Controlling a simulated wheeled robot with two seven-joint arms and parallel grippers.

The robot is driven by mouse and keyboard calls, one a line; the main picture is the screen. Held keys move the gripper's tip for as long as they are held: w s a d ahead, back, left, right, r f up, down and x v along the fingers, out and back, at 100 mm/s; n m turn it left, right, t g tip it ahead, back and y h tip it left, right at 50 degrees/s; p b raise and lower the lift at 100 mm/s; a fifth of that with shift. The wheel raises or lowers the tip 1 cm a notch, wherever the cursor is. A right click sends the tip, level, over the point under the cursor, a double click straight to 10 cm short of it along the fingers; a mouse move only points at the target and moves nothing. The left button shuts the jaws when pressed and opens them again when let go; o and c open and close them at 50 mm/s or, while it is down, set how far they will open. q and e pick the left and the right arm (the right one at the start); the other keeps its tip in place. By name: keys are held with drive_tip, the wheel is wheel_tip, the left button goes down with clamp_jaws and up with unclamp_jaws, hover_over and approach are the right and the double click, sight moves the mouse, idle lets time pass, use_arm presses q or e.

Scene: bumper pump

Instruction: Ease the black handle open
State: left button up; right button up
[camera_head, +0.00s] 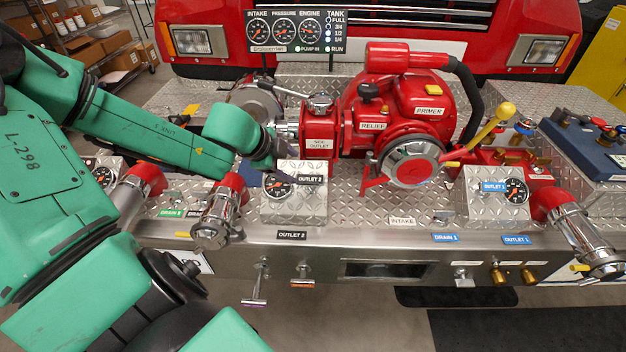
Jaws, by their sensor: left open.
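My left gripper (281,172) reaches in from the left and hangs at the OUTLET 2 gauge block (294,207), beside the red main outlet housing. It is open, and its dark fingers are small and partly hidden by the wrist. I cannot clearly make out a black handle at the gripper; the wrist covers part of that area. A small black knob (368,91) stands on the red pump (405,98) above the RELIEF label, apart from the gripper. I see no right gripper.
A yellow-knobbed lever (490,131) stands at the right. Capped outlets (218,224) stick out at both sides. Pull handles (257,284) hang under the bumper's front edge. A gauge panel (295,31) stands behind.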

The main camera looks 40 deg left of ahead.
sight(312, 179)
use_arm(q)
drive_tip(key=x, duration=0.3)
drive_tip(key=b+x, duration=0.1)
drive_tip(key=x, duration=0.2)
drive_tip(key=b+x, duration=0.1)
drive_tip(key=x, duration=0.2)
drive_tip(key=shift+s+d+f, duration=0.2)
drive_tip(key=shift+s+d, duration=0.15)
drive_tip(key=b+x, duration=0.1)
drive_tip(key=x, duration=0.1)
drive_tip(key=shift+w+a+f+b, duration=0.15)
drive_tip(key=shift+w+f+b, duration=0.1)
drive_tip(key=shift+w+b, duration=0.05)
drive_tip(key=shift+w+f, duration=0.1)
drive_tip(key=shift+w, duration=0.05)
drive_tip(key=shift+w+d, duration=0.1)
drive_tip(key=shift+d, duration=0.15)
use_arm(e)
drive_tip(key=f, duration=0.1)
drive_tip(key=s+d+f, duration=0.1)
drive_tip(key=s+f, duration=0.1)
drive_tip(key=f, duration=0.1)
drive_tip(key=shift+s+d, duration=0.2)
drive_tip(key=shift+d, duration=0.15)
drive_tip(key=shift+s+a, duration=0.1)
